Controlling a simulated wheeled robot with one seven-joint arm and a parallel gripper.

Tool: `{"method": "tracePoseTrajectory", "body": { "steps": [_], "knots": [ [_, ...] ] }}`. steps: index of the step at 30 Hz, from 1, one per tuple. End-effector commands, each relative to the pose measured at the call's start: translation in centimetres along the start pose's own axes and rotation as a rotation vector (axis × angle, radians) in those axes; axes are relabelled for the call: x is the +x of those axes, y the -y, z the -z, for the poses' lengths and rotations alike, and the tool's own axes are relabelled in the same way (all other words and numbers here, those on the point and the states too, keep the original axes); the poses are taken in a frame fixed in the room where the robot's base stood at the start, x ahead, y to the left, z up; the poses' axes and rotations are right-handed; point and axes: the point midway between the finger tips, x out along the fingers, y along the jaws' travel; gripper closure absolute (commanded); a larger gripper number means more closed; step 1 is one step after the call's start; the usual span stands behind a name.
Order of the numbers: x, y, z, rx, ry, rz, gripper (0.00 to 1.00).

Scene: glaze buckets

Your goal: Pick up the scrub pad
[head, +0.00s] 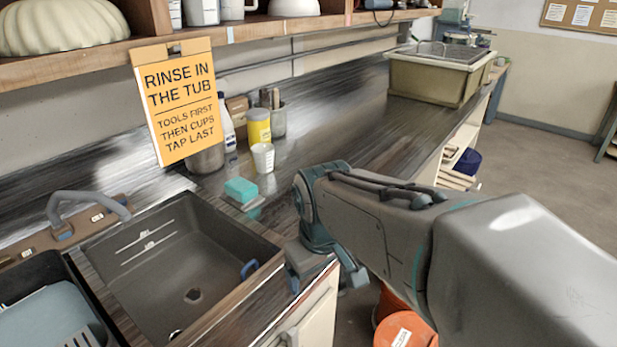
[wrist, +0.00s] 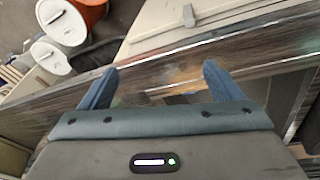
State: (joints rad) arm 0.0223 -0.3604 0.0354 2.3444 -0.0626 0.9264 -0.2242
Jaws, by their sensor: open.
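A teal block that looks like the scrub pad (head: 241,190) lies on the dark counter behind the sink's right back corner in the head view. It rests on a small pale base. My gripper (head: 322,277) is nearer the camera and to the right of it, over the counter's front edge, and clearly apart from it. In the wrist view, my gripper (wrist: 160,70) shows two blue fingers spread wide with nothing between them. They point at the counter's edge and a pale cabinet front. I cannot make out the pad in the wrist view.
The sink (head: 187,270) has a small blue item (head: 249,269) by its right wall. A white cup (head: 262,158), a yellow container (head: 258,127) and a white bottle (head: 226,130) stand behind the pad. An orange bucket (head: 405,331) stands below.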

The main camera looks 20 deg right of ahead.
Motion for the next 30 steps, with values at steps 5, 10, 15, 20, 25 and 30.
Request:
{"method": "tracePoseTrajectory", "body": {
  "steps": [5,10,15,20,25,30],
  "knots": [
    [-1.5,-3.8,7.6,-0.385,0.056,-0.054,0.15],
    [-1.4,-7.3,14.4,-0.768,0.114,-0.076,0.15],
    [0.0,-10.7,20.7,-1.138,0.168,-0.068,0.15],
    [2.1,-14.1,25.5,-1.453,0.208,-0.046,0.15],
    [4.4,-17.1,28.5,-1.692,0.236,-0.017,0.15],
    [5.7,-18.6,29.7,-1.810,0.248,-0.002,0.15]
  ]
}}
